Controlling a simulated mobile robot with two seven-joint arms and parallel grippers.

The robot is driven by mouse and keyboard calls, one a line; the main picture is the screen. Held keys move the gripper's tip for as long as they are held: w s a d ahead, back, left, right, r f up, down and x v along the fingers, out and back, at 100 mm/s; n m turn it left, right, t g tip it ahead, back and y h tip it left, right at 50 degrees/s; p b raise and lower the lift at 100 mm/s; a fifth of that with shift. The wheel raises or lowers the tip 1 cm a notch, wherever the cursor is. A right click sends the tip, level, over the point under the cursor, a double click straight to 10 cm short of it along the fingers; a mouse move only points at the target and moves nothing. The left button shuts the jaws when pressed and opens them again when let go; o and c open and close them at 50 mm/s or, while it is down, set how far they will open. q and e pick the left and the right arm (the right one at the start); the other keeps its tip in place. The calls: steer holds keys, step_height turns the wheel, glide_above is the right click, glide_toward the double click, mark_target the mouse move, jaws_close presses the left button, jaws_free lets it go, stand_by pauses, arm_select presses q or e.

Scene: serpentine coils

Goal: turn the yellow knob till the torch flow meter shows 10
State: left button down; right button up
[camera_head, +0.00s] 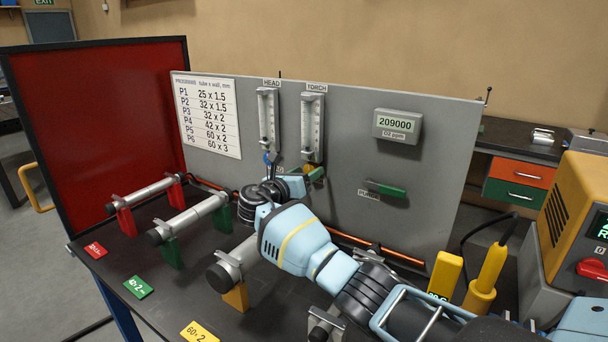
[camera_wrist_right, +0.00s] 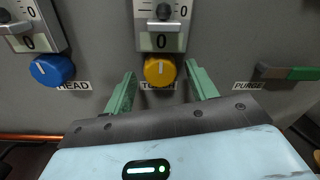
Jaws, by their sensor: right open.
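The yellow knob (camera_wrist_right: 160,71) sits under the torch flow meter (camera_wrist_right: 161,24) on the grey panel, with its white mark pointing up. The meter's lower window reads 0. In the head view the torch flow meter (camera_head: 312,125) is the right one of two, and the knob is mostly hidden by my right gripper. My right gripper (camera_wrist_right: 160,78) is open, its two green fingers on either side of the knob in the wrist view, with gaps visible at both sides. I cannot tell whether the fingertips reach to the knob's depth. My left gripper is not in view.
A blue knob (camera_wrist_right: 52,70) under the head flow meter (camera_head: 268,118) is left of the yellow one. A green purge lever (camera_head: 385,188) is to the right, below an oxygen display (camera_head: 397,126) reading 209000. Tubes on coloured stands (camera_head: 173,250) fill the bench's left.

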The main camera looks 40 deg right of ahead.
steer(key=c, duration=1)
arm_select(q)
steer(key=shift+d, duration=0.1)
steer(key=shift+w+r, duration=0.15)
arm_select(e)
steer(key=shift+r, duration=0.1)
steer(key=m, duration=0.2)
steer(key=shift+m+p, duration=0.3)
steer(key=shift+m, duration=0.1)
steer(key=m, duration=0.3)
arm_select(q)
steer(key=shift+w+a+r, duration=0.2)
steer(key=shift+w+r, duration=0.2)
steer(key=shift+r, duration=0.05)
arm_select(e)
steer(key=shift+m, duration=0.4)
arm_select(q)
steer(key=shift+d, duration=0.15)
arm_select(e)
steer(key=shift+y, duration=0.3)
